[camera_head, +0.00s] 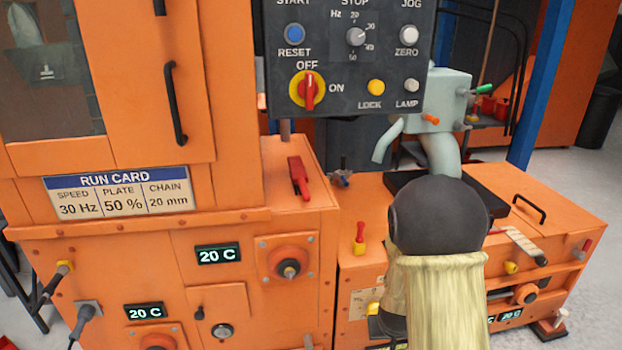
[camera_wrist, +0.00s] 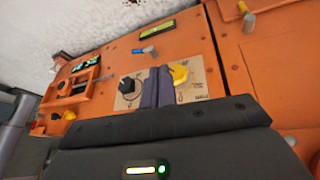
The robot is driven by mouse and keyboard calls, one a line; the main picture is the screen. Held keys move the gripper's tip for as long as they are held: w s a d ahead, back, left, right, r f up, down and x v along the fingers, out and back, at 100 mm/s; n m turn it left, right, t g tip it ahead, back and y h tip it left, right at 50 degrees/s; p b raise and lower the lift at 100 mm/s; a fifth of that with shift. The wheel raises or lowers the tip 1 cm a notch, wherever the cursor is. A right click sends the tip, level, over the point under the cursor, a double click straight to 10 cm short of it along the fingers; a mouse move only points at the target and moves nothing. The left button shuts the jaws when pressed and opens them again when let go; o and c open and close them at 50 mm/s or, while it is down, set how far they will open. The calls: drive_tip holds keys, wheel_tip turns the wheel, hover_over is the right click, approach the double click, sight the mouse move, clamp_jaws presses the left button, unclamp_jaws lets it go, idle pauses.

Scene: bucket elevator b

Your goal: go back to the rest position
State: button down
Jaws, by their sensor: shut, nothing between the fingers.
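My gripper (camera_wrist: 157,88) shows in the wrist view as two dark grey-purple fingers pressed together, with nothing between them. The fingertips lie in front of a tan plate (camera_wrist: 209,82) on an orange machine face, between a black knob (camera_wrist: 130,86) and a yellow knob (camera_wrist: 180,73). I cannot tell whether they touch the plate. In the head view my arm, with a dark round joint and a pale sleeve, stands before the low orange cabinet (camera_head: 560,215) and hides part of its front. The fingers are not clearly visible there.
A dark control panel (camera_head: 340,65) with a red OFF/ON switch (camera_head: 309,89) hangs at upper centre. The tall orange cabinet (camera_head: 235,160) with a run card (camera_head: 118,192) stands left. Grey floor (camera_head: 600,250) is clear at right.

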drive_tip(key=s+a+r+g+y+p, duration=0.15)
drive_tip(key=s+r+p, duration=0.25)
drive_tip(key=s+r, duration=0.4)
drive_tip(key=s+a+r+g+p, duration=0.1)
drive_tip(key=s+a+r+p, duration=0.15)
drive_tip(key=s+r, duration=0.6)
wheel_tip(320, 180, up, 39)
drive_tip(key=w+p, duration=0.2)
drive_tip(key=p, duration=3.5)
drive_tip(key=shift+w+r+p, duration=0.15)
drive_tip(key=shift+p, duration=0.15)
